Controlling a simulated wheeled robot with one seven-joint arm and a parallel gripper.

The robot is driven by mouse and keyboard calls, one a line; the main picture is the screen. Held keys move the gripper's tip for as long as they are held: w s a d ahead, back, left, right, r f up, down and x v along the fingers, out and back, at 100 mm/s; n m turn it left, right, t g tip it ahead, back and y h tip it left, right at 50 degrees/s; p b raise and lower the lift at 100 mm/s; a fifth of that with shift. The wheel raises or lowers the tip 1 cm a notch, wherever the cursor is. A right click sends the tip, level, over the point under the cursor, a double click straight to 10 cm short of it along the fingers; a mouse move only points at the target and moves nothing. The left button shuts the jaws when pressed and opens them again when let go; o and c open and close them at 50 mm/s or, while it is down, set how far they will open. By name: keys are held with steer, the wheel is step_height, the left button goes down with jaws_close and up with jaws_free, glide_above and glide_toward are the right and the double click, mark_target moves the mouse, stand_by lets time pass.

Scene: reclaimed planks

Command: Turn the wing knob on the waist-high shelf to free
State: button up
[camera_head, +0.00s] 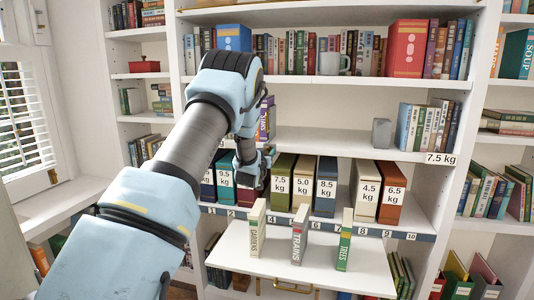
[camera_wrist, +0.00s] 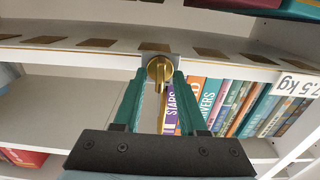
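The brass wing knob (camera_wrist: 160,70) sits on a small plate on the pale shelf edge, at the upper middle of the wrist view. Its narrow wing points roughly up and down in that picture. My gripper (camera_wrist: 160,76) has its two teal fingers spread, one tip on each side of the knob. A small gap seems to show on both sides; contact is hard to judge. In the head view my gripper (camera_head: 256,170) is at the waist-high shelf, in front of the weight-marked binders. The knob is hidden there behind my arm and gripper.
Weight-marked binders (camera_head: 325,185) stand close to the right of my gripper. Below, a fold-down board (camera_head: 320,266) holds three upright books. A 7.5 kg label (camera_head: 440,158) is on the shelf edge above. Books (camera_wrist: 240,108) lie behind the right finger in the wrist view.

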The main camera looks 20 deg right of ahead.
jaws_close()
steer(key=shift+f+m+b, duration=0.15)
steer(key=shift+m+b, duration=0.15)
steer(key=shift+b, duration=0.45)
steer(key=m+b, duration=0.2)
steer(key=b, duration=0.1)
steer(key=shift+d+f, duration=0.1)
steer(key=shift+f, duration=0.1)
steer(key=m+b, duration=1.5)
steer(key=b, duration=0.3)
steer(key=shift+s+b, duration=0.1)
steer(key=shift+b, duration=0.3)
steer(key=shift+r+m, duration=0.1)
steer(key=shift+m, duration=0.2)
